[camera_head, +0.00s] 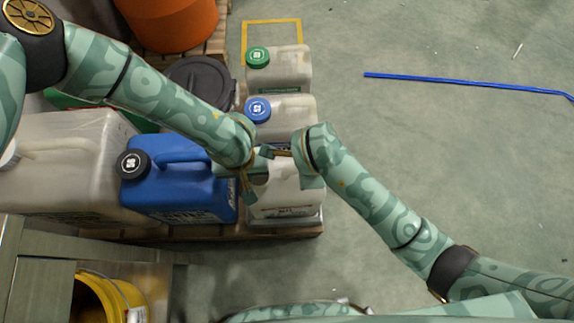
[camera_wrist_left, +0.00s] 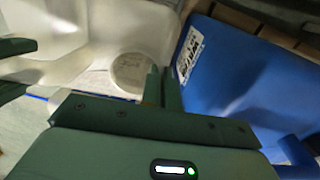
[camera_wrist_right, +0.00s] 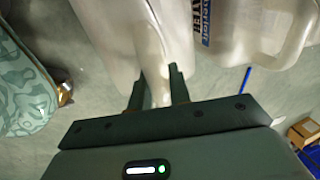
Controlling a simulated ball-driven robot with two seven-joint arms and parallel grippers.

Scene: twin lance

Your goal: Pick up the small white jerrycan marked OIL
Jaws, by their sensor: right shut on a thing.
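A small white jerrycan (camera_head: 288,194) stands at the pallet's front right corner; its marking is too small to read. My right gripper (camera_head: 285,154) is over its top. In the right wrist view my right gripper (camera_wrist_right: 157,88) is shut on the pale handle (camera_wrist_right: 153,62) of the white can. My left gripper (camera_head: 246,182) is at the can's left side, beside the blue can. The cap is hidden.
A blue jerrycan (camera_head: 175,190) stands close on the left, with a larger pale can (camera_head: 75,165) beyond. A blue-capped can (camera_head: 292,106) and green-capped can (camera_head: 285,66) stand behind. A blue rod (camera_head: 450,81) lies on the open floor at right.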

